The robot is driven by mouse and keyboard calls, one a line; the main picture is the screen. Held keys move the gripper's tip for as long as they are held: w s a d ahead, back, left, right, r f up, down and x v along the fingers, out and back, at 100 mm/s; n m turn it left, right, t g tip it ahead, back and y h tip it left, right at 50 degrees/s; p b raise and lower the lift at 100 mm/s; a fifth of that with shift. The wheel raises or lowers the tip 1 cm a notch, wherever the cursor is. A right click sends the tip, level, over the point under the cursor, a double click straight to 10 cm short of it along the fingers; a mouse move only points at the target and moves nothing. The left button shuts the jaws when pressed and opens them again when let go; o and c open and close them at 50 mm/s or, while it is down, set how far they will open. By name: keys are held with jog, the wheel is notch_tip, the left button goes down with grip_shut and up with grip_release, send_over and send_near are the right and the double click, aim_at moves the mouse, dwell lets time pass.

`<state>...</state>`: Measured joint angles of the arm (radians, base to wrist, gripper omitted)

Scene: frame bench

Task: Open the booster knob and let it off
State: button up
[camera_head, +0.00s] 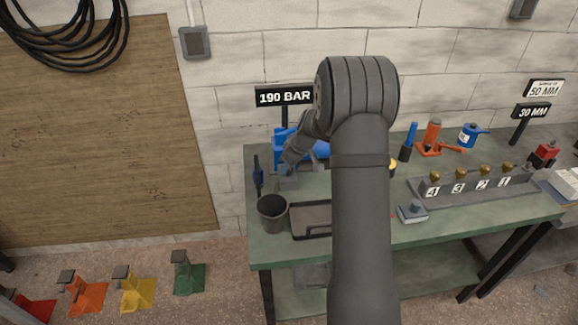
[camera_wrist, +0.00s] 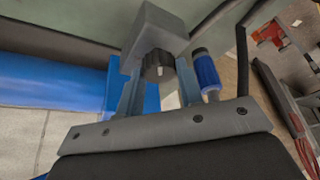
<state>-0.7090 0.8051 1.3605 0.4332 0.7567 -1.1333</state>
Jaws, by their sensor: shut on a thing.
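The booster is a blue cylinder (camera_head: 318,149) lying at the back left of the green bench, partly behind my arm. In the wrist view its blue body (camera_wrist: 50,82) runs in from the left. A dark ribbed knob (camera_wrist: 158,66) with a small white mark sits between my fingers, beside a grey block (camera_wrist: 157,24). My gripper (camera_wrist: 158,76) is shut on the knob. In the head view my gripper (camera_head: 288,172) is at the booster's left end, and the knob cannot be made out there. A sign (camera_head: 284,97) reading 190 BAR stands behind the booster.
A dark bucket (camera_head: 272,212) and a black tray (camera_head: 312,222) stand in front. A numbered rack (camera_head: 475,187) is at right.

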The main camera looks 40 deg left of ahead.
jog(key=n+g, duration=0.1)
jog(key=n, duration=0.3)
jog(key=shift+w+n+g, duration=0.15)
jog(key=shift+n+g, duration=0.15)
jog(key=shift+g, duration=0.1)
jog(key=shift+w+a+n+g+h, duration=0.1)
jog(key=shift+n+g+h, duration=0.25)
jog(key=shift+n, duration=0.65)
jog(key=shift+n+g+h, duration=0.25)
jog(key=shift+n+h, duration=0.1)
jog(key=shift+n, duration=0.65)
jog(key=o, duration=1)
jog(key=shift+c, duration=0.2)
jog(key=v, duration=1.7)
jog(key=shift+r, duration=0.15)
jog(key=shift+w, duration=0.15)
jog(key=x, duration=1.7)
jog(key=shift+s, duration=0.2)
